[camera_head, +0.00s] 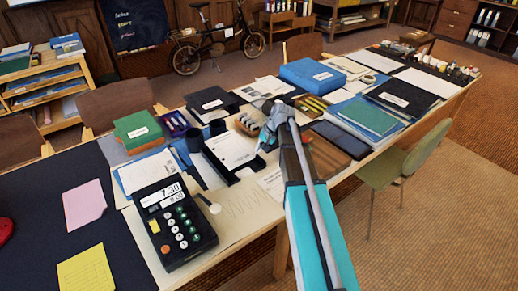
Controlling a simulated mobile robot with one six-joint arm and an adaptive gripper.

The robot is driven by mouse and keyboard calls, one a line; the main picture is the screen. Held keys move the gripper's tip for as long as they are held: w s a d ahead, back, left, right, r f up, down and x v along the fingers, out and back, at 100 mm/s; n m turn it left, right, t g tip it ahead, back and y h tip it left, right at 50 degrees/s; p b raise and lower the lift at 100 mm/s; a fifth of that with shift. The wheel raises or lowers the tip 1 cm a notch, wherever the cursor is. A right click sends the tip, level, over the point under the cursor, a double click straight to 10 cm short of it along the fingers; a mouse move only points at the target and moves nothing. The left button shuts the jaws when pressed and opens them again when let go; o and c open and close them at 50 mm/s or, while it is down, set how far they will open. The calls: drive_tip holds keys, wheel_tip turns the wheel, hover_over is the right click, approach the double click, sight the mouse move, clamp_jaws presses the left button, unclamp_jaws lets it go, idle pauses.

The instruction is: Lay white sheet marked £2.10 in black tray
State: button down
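A black tray (232,176) stands near the middle of the long table, left of my gripper. A white sheet (232,149) with small print lies over it, and I cannot tell whether it rests inside. Another pale sheet (271,182) lies on the table just right of the tray, partly hidden by my arm. The £2.10 mark is too small to read on any sheet. My gripper (264,143) is above the table at the tray's right edge, close to the white sheet. Its fingers are too small and overlapped to show a grip.
A black calculator (172,222) stands front left of the tray. Dark cases, a brown tray (328,156), blue folders (366,117) and a blue box (312,76) crowd the right and back. A green chair (404,160) stands at the table's right side.

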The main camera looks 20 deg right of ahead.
drive_tip(key=shift+f, duration=0.2)
drive_tip(key=shift+f+b, duration=2.9)
drive_tip(key=shift+b, duration=0.15)
drive_tip(key=c, duration=0.7)
unclamp_jaws()
drive_tip(key=shift+d+r, duration=0.1)
drive_tip(key=shift+r, duration=0.05)
drive_tip(key=a+r+n+p, duration=0.1)
drive_tip(key=a+r+p, duration=0.1)
drive_tip(key=r+p, duration=0.7)
drive_tip(key=a+r+g+p, duration=0.1)
drive_tip(key=a+r+p, duration=0.2)
drive_tip(key=r+p, duration=0.7)
drive_tip(key=w+a+r+n+p, duration=0.1)
drive_tip(key=a+r+p, duration=0.2)
drive_tip(key=r+p, duration=0.7)
drive_tip(key=shift+n+h+p, duration=0.3)
drive_tip(key=shift+p, duration=0.25)
